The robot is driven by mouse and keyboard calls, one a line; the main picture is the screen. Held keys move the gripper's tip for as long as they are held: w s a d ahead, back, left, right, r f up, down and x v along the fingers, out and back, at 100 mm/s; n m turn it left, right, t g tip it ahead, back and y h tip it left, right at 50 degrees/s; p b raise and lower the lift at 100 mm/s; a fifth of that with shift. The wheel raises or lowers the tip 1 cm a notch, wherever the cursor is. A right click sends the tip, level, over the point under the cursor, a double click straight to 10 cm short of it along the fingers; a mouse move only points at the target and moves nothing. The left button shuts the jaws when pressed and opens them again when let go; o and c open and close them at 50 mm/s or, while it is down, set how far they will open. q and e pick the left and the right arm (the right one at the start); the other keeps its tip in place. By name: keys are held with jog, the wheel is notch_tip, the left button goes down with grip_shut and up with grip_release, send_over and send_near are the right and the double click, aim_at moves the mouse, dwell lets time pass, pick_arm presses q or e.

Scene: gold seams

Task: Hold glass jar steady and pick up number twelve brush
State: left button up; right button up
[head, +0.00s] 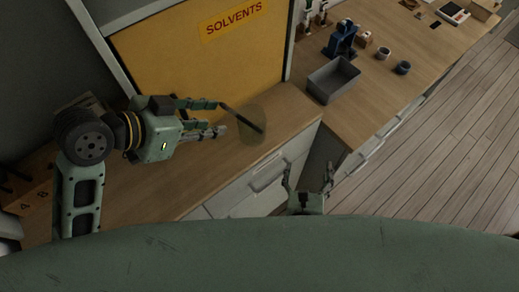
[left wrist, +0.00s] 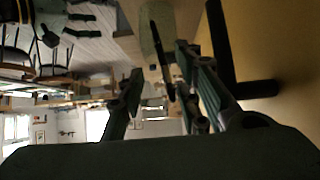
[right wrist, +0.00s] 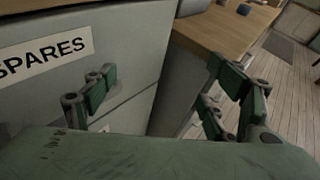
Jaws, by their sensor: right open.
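A see-through glass jar (head: 262,118) stands on the wooden counter below the yellow cabinet. A dark brush (head: 241,118) leans in it, its upper end sticking out toward my left gripper; no number is readable on it. My left gripper (head: 214,118) is open, its fingertips just short of the jar, the upper one close to the brush. In the left wrist view the jar (left wrist: 147,38) and the dark brush (left wrist: 163,55) show beyond the parted fingers. My right gripper (head: 309,178) is open and empty in front of the drawers; its parted fingers also show in the right wrist view (right wrist: 150,82).
A yellow cabinet marked SOLVENTS (head: 210,62) stands behind the counter. A grey bin (head: 334,80), a blue device (head: 342,40) and small cups (head: 384,53) are on the right-hand bench. A numbered wooden box (head: 35,195) is at far left. A drawer reads SPARES (right wrist: 45,58).

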aim_at(255, 138)
jog(key=a+r+n+t+y, duration=0.1)
jog(key=a+r+y, duration=0.1)
jog(key=a+r, duration=0.2)
jog(key=w+a+r+n+t+y, duration=0.1)
jog(key=a+r+n+y, duration=0.1)
jog(key=a+r, duration=0.2)
jog(key=a+r+n+t+y, duration=0.1)
jog(key=a+r+y, duration=0.2)
jog(key=a+r, duration=0.1)
jog(key=shift+w+a+n, duration=0.2)
jog(key=shift+a+n, duration=0.1)
jog(key=shift+a, duration=0.6)
jog(key=shift+w+a+y, duration=0.2)
jog(key=shift+y, duration=0.1)
jog(key=x, duration=0.7)
jog(key=shift+w, duration=0.2)
jog(key=shift+c, duration=0.3)
jog(key=c, duration=1.4)
pick_arm(q)
jog(key=shift+c, duration=0.2)
